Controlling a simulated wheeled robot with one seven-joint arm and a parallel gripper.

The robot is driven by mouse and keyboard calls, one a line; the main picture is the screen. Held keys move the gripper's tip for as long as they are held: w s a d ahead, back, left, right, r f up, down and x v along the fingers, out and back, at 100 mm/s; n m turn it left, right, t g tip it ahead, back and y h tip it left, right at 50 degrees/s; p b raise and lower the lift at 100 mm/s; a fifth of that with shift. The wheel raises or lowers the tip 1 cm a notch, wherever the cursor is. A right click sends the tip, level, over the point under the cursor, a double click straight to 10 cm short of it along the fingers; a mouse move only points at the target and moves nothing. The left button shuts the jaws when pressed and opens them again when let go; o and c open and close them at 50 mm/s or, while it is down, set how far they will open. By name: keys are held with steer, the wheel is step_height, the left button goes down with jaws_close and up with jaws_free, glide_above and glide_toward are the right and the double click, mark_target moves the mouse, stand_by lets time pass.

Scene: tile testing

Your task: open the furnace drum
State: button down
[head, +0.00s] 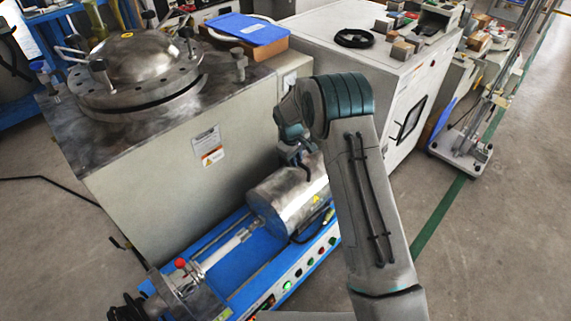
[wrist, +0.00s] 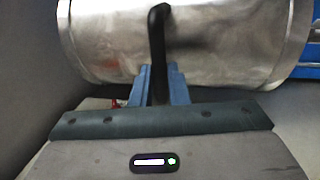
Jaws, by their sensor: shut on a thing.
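The furnace drum (head: 285,199) is a shiny silver cylinder lying on its side on a blue-framed bench unit in the head view. It also fills the top of the wrist view (wrist: 220,45). A black curved handle (wrist: 159,40) stands out from the drum's surface. My gripper (head: 303,167) is over the top of the drum. In the wrist view its blue fingers (wrist: 158,80) are shut on the handle, one on each side. The drum looks closed, with its inside hidden. My arm covers part of the drum's right side.
A large grey furnace cabinet (head: 185,150) with a round bolted lid (head: 135,65) stands directly behind the drum. A white cabinet (head: 345,75) with small blocks on top is beyond my arm. The bench unit's front has lit buttons (head: 287,285). Open floor lies to the right.

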steer(key=w+d, duration=0.3)
steer(key=shift+a, duration=0.1)
steer(key=c, duration=1.4)
jaws_free()
steer(key=shift+r, duration=0.1)
step_height(320, 180, up, 13)
steer(key=s+a+p, duration=0.2)
steer(key=p, duration=0.1)
steer(key=shift+r, duration=0.2)
